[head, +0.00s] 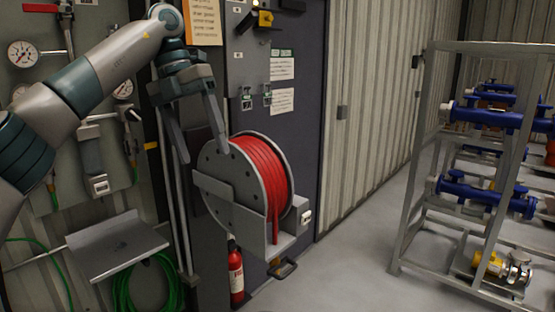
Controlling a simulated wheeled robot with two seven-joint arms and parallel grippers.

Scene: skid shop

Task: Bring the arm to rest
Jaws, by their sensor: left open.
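My left arm comes in from the left and reaches up and across to its wrist near the top. My left gripper (199,143) points down with its two fingers spread apart. Nothing shows between the fingers. It appears in front of the dark cabinet, by the upper left of a hose reel (218,180) with red hose. One fingertip overlaps the reel's rim in the picture; I cannot tell whether they touch. My right gripper is not in view.
A small metal shelf (117,248) sticks out below the arm. Gauges (22,53) and valves line the left panel. A fire extinguisher (236,274) hangs below the reel. A metal rack (411,165) with blue pumps stands right. The floor (345,270) between is clear.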

